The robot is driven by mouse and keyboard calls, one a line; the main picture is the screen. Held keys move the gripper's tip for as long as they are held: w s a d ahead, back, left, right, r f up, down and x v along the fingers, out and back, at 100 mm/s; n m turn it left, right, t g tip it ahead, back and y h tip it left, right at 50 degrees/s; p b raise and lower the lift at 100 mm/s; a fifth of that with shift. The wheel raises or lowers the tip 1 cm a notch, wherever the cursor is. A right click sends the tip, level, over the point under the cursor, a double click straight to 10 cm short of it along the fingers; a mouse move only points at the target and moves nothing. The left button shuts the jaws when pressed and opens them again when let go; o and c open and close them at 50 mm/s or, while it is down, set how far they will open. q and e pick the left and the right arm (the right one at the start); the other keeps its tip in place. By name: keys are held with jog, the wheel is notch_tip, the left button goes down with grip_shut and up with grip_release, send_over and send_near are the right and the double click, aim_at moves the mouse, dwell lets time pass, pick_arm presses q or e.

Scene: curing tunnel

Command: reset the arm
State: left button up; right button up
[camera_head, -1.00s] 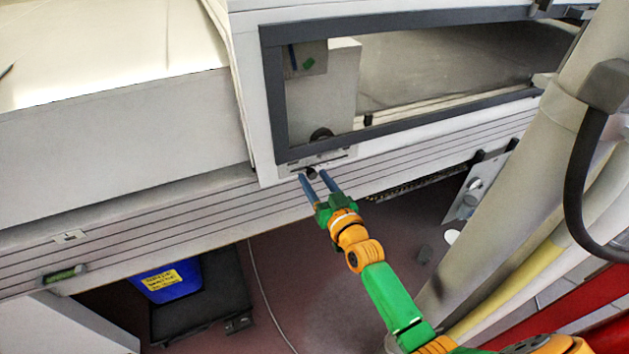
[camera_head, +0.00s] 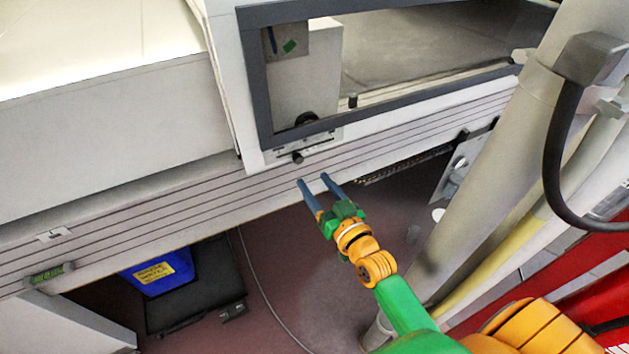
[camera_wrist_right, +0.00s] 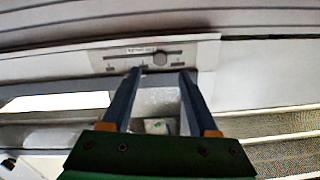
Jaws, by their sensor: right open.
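My right gripper (camera_head: 312,183) comes in from the lower right in the head view. Its two blue-grey fingers are apart with nothing between them. The fingertips are below and a little right of a small black knob (camera_head: 297,157) on a slotted plate under the dark-framed window, and do not touch it. My left gripper is not in view.
The dark window frame (camera_head: 256,88) is on the white machine above the gripper. A thick beige pipe (camera_head: 480,185) with a black cable stands at the right. A blue bin (camera_head: 165,278) with a yellow label is under the machine. Open floor (camera_head: 320,270) lies below the gripper.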

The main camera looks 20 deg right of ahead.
jog(key=s+a+f+n+g, duration=0.1)
jog(key=s+f+g, duration=0.3)
jog(key=f, duration=0.6)
jog(key=s+f+g, duration=0.2)
jog(key=s+f, duration=0.3)
jog(key=f, duration=0.4)
jog(key=s+a+f+n+g, duration=0.1)
jog(key=s+f+g, duration=0.35)
jog(key=f, duration=0.55)
jog(key=s+f+g, duration=0.3)
jog(key=s+f, duration=0.2)
jog(key=s, duration=0.7)
jog(key=s+d+f+n+g+h, duration=0.1)
jog(key=s+f+g, duration=0.2)
jog(key=s, duration=0.9)
notch_tip(320, 180, down, 3)
jog(key=shift+d+r+n, duration=0.15)
jog(key=shift+n, duration=0.15)
jog(key=shift+w, duration=0.15)
dwell(1.0)
